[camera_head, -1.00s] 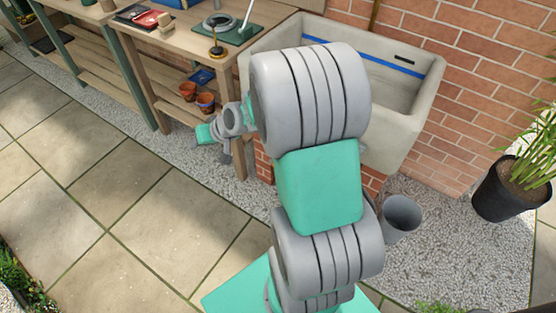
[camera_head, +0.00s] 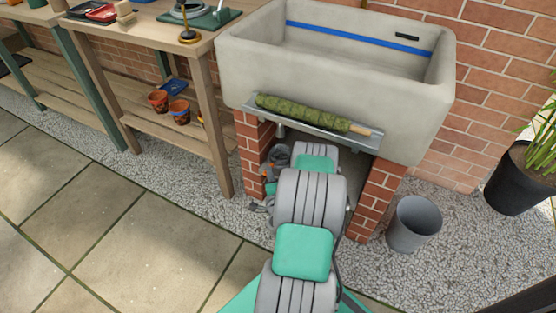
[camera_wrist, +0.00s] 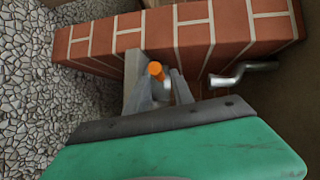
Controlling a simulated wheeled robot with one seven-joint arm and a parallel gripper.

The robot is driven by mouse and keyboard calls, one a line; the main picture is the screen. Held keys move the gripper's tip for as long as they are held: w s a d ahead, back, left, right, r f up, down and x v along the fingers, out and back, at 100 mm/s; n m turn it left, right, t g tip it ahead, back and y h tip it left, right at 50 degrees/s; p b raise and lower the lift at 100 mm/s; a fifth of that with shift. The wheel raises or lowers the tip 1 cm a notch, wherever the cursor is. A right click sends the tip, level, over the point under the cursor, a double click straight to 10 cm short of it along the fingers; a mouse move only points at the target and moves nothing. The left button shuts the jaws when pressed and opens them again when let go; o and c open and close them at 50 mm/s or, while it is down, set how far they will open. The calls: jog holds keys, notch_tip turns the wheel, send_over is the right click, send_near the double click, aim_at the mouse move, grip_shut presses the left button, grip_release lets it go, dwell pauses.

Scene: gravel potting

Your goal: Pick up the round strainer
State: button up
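My gripper (camera_wrist: 157,80) is low beside the left brick pier under the sink, and in the head view it is small and partly hidden by my arm. In the wrist view its two fingers stand apart with a small orange-ended object (camera_wrist: 156,71) between or just beyond them. I cannot tell whether they touch it. A round grey ring-shaped thing (camera_head: 190,11) lies on the green mat on the bench, cut by the top edge. It may be the round strainer, but I cannot tell for sure. My gripper is well below and right of it.
The stone sink (camera_head: 330,75) stands on brick piers (camera_head: 374,198); a tray with a green roll (camera_head: 305,112) is at its front. A grey bucket (camera_head: 414,222) stands right. The bench (camera_head: 205,110) has terracotta pots on its lower shelf. Paving at left is clear.

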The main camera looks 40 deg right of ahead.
jog(key=shift+s+d+b+x, duration=0.15)
jog(key=shift+b+x, duration=0.1)
jog(key=shift+x, duration=1.2)
jog(key=shift+s+d+b+x, duration=0.15)
jog(key=shift+b+x, duration=0.1)
jog(key=shift+x, duration=1.2)
jog(key=shift+f, duration=0.15)
jog(key=shift+c, duration=0.4)
grip_shut()
